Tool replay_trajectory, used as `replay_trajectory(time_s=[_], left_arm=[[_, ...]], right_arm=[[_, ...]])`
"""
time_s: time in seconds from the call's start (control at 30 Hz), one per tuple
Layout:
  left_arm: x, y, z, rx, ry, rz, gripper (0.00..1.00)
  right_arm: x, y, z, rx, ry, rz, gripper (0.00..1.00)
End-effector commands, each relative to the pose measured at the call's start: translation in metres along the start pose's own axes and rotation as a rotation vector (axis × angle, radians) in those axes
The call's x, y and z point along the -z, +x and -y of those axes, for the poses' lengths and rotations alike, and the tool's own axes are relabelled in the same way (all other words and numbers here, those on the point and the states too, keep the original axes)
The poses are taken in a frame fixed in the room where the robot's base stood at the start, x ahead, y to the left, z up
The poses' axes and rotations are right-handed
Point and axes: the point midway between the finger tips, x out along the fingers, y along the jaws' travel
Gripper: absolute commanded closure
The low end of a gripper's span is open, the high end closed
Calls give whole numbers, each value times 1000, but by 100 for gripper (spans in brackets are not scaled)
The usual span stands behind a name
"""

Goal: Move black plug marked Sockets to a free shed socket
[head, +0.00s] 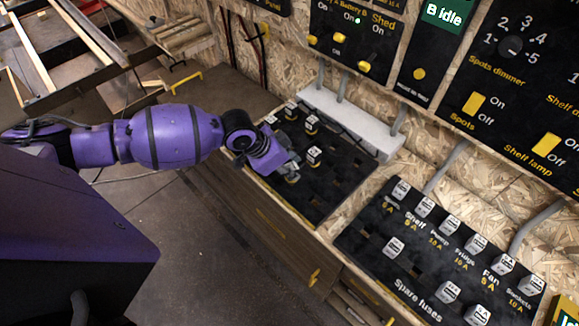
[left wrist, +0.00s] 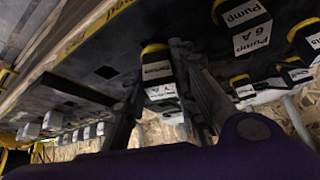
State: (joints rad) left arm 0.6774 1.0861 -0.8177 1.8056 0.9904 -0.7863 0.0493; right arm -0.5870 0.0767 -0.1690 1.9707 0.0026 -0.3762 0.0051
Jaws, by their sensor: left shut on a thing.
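My left gripper (head: 288,172) is low over the near edge of the black socket board (head: 335,195). In the left wrist view its two fingers (left wrist: 168,85) are closed around a black plug (left wrist: 157,72) with a yellow ring and white labels; I cannot read its name. The head view mostly hides this plug behind the gripper. Another black plug (head: 313,156) with a white label stands just right of the gripper. My right gripper is not in view.
Several plugs stand toward the board's far end. A pale ledge (head: 350,122) with grey conduits runs behind it. To the right is a fuse board (head: 425,265) with several white fuses. Switch panels (head: 350,40) are on the wall. Bare dark slots lie right of my gripper.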

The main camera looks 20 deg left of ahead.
Motion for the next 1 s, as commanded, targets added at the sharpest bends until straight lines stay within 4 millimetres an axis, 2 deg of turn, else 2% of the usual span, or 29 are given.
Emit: replay_trajectory(time_s=[1.0], left_arm=[[-7,12,0,0,1,-1,100]], right_arm=[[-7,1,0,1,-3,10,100]])
